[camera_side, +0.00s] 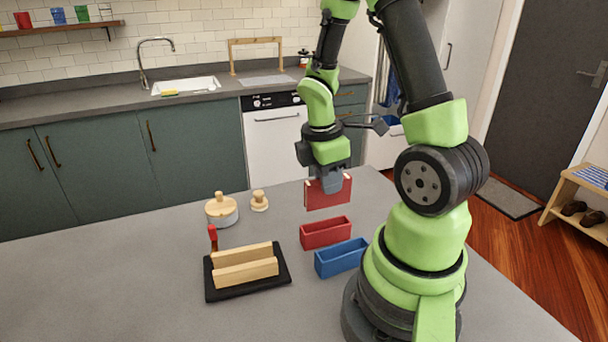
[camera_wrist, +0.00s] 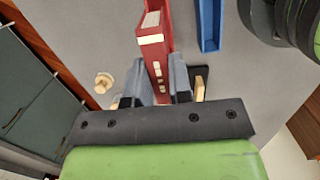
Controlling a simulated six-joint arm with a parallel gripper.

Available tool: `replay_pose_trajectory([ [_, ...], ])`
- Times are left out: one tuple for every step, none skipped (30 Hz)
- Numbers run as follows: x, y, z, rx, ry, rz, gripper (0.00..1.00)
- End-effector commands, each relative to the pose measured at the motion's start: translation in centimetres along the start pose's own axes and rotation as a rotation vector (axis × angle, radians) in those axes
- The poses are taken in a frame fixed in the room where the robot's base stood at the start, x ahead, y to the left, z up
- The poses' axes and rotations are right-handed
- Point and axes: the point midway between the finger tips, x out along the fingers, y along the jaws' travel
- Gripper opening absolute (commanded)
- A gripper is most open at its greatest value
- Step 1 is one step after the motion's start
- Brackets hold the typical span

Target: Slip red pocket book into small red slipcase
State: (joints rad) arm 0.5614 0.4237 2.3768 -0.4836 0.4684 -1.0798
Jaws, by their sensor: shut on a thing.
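The red pocket book (camera_side: 327,193) is held upright in my gripper (camera_side: 331,180), above the table and behind the small red slipcase. The wrist view shows the book (camera_wrist: 150,40) between the two fingers of my gripper (camera_wrist: 164,82), with its pale page edge and light spine labels visible. The small red slipcase (camera_side: 326,233) stands on the table with its open top facing up. In the side view a gap shows between the book's lower edge and the slipcase. In the wrist view the book hides most of the slipcase, so their alignment is unclear.
A blue slipcase (camera_side: 341,259) stands in front of the red one. A black board (camera_side: 247,285) with wooden rails lies to the left. A lidded pot (camera_side: 221,211) and a small wooden knob-shaped piece (camera_side: 259,201) stand behind. The table's left front is clear.

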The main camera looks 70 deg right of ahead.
Motion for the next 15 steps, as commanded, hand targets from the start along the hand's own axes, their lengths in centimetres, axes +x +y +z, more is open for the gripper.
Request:
replay_pose_trajectory([
  [0.0,0.0,0.0,-0.002,0.0,0.001,0.0],
  [0.0,0.0,0.0,-0.003,0.0,0.001,0.0],
  [0.0,0.0,0.0,-0.002,0.0,0.001,0.0],
  [0.0,0.0,0.0,-0.002,0.0,0.001,0.0],
  [0.0,0.0,0.0,-0.002,0.0,0.001,0.0],
  [0.0,0.0,0.0,-0.001,0.0,0.001,0.0],
  [0.0,0.0,0.0,-0.001,0.0,0.001,0.0],
  [0.0,0.0,0.0,-0.001,-0.001,0.001,0.0],
  [0.1,0.0,0.0,-0.001,-0.001,0.0,0.0],
  [0.2,0.0,0.0,-0.001,-0.002,-0.001,0.0],
  [0.4,0.0,0.0,-0.001,-0.003,-0.002,0.0],
  [0.7,0.0,-0.1,-0.002,-0.004,-0.003,0.0],
  [0.9,0.0,-0.1,-0.001,-0.004,-0.002,0.0],
  [1.1,0.0,-0.1,-0.001,-0.004,-0.004,0.0],
  [1.5,0.0,-0.2,-0.002,-0.004,-0.003,0.0],
])
